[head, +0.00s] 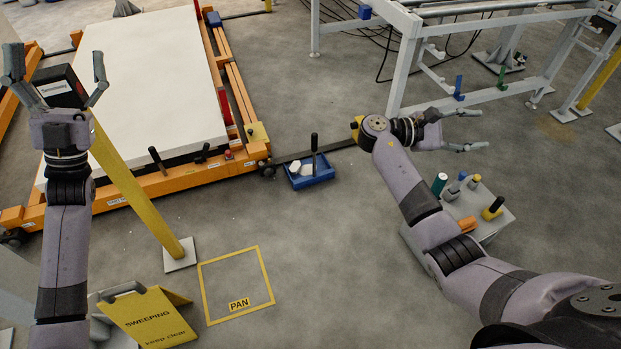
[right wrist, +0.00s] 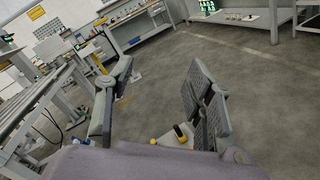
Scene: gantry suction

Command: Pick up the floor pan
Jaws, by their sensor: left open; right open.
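The floor pan (head: 311,181) is a blue tray with an upright black handle, lying on the concrete floor in the middle of the head view. Pale white pieces lie in it. My left gripper (head: 56,75) is open at the upper left, well away from the pan, with a black labelled box (head: 60,87) showing between its fingers; I cannot tell how far behind them it is. My right gripper (head: 478,130) is open and empty, to the right of the pan and apart from it. The right wrist view shows its spread fingers (right wrist: 160,80), without the pan.
A yellow floor square marked PAN (head: 236,285) is empty. A yellow sweeping sign (head: 148,318) and a yellow post (head: 138,190) stand at left. An orange frame (head: 180,178) carries a white slab (head: 150,85). A small tool stand (head: 495,217) sits beneath my right arm.

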